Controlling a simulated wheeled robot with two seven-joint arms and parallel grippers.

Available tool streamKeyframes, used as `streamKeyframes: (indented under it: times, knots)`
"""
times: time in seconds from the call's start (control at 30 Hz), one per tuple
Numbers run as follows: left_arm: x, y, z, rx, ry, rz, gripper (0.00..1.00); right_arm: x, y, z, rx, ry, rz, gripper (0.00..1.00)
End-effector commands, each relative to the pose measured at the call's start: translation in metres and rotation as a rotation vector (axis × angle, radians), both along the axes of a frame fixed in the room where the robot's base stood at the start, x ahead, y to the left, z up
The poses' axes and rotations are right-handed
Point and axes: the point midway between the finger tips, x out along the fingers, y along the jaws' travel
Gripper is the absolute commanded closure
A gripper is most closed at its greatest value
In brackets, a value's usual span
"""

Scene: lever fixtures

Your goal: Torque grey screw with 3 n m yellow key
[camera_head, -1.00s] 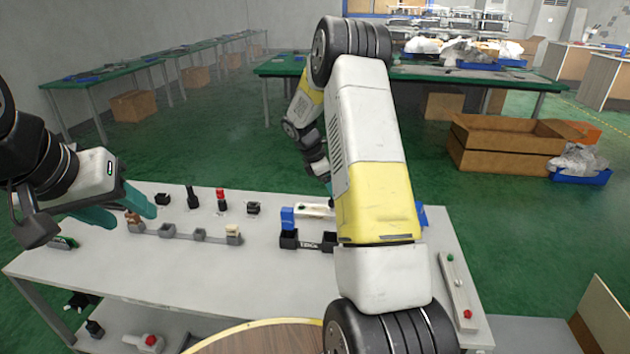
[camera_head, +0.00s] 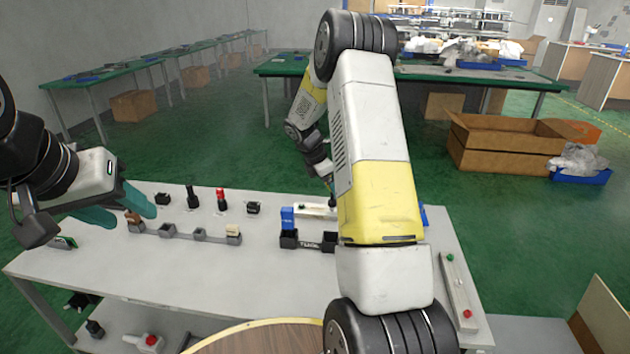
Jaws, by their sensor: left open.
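My left gripper (camera_head: 126,209) hangs over the left part of the white workbench (camera_head: 190,275), its teal fingers apart with nothing visible between them. A grey rack (camera_head: 199,235) with several holders lies to its right. A cream-yellow piece (camera_head: 233,230) sits in the rack's right end, and a brown piece (camera_head: 133,217) is at its left end, close to the left fingertips. I cannot tell which piece is the 3 N m yellow key. No grey screw can be made out.
A black upright part (camera_head: 192,198) and a red-topped one (camera_head: 221,199) stand behind the rack. A blue piece (camera_head: 287,217) stands in a black holder (camera_head: 289,238). A panel with green and red buttons (camera_head: 458,288) is at right. The bench front is clear.

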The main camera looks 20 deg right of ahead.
Motion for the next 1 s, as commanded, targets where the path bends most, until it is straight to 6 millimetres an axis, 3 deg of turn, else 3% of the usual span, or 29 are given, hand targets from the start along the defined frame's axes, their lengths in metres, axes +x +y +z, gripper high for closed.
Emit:
streamKeyframes:
  times: [0.77, 0.87, 1.0]
  knots:
    - [0.000, 0.000, 0.000, 0.000, 0.000, 0.000, 0.52, 0.000, 0.000, -0.016, 0.000, 0.000, 0.000, 0.88]
    - [0.000, 0.000, 0.000, 0.000, 0.000, 0.000, 0.52, 0.002, 0.000, -0.016, -0.001, -0.001, -0.073, 0.88]
    - [0.000, 0.000, 0.000, 0.000, 0.000, 0.000, 0.52, 0.002, 0.000, -0.016, -0.001, -0.001, -0.339, 0.88]
